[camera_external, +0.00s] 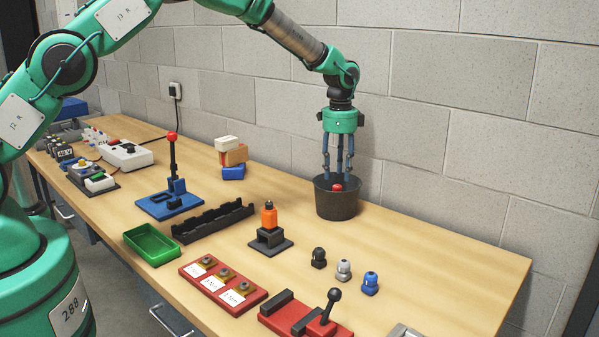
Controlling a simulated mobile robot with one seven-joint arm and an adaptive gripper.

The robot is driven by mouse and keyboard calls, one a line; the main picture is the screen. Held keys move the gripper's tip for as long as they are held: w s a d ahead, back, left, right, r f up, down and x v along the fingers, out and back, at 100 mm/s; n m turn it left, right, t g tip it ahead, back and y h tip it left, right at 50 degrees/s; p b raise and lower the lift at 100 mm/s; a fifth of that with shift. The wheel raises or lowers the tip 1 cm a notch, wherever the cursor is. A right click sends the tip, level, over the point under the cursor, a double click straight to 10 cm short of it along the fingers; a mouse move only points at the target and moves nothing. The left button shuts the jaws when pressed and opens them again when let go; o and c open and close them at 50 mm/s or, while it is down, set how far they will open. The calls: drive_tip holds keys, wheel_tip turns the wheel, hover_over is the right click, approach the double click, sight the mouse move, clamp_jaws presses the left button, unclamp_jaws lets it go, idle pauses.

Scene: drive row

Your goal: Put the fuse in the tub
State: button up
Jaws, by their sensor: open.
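A dark grey tub (337,206) stands on the wooden bench near the wall. A red rounded piece (337,187), probably the fuse, shows at the tub's mouth; its lower part is hidden by the tub wall. My gripper (338,178) points straight down over the tub, its fingers open and spread around the red piece. Whether a finger touches the piece or the rim is hard to tell.
Black (318,257), grey (343,270) and blue (370,283) pieces stand in front of the tub. An orange piece stands on a dark holder (270,241). A green tray (151,244) and a blue-based lever (170,200) lie left. Bare bench lies right of the tub.

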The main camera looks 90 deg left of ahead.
drive_tip(key=shift+r, duration=1.55)
drive_tip(key=shift+d+r, duration=0.35)
drive_tip(key=shift+r, duration=0.1)
drive_tip(key=s+d+r+t, duration=0.1)
drive_tip(key=s+d+r, duration=0.4)
drive_tip(key=d+r, duration=0.4)
drive_tip(key=s+d+r+n+t, duration=0.1)
drive_tip(key=s+d+r, duration=0.3)
drive_tip(key=d+r, duration=0.45)
drive_tip(key=s+d+r, duration=0.5)
drive_tip(key=d+r, duration=0.4)
drive_tip(key=r, duration=0.1)
drive_tip(key=s+d+t, duration=0.1)
drive_tip(key=s+d, duration=0.5)
drive_tip(key=s, duration=0.4)
drive_tip(key=s+d+r+n+t, duration=0.1)
drive_tip(key=s+d, duration=0.5)
drive_tip(key=s, duration=0.5)
drive_tip(key=s+d+n+t, duration=0.1)
drive_tip(key=s+d, duration=0.5)
drive_tip(key=s, duration=0.4)
drive_tip(key=shift+s+d+r+t, duration=0.15)
drive_tip(key=shift+s+d+t, duration=0.15)
drive_tip(key=shift+s+d, duration=0.05)
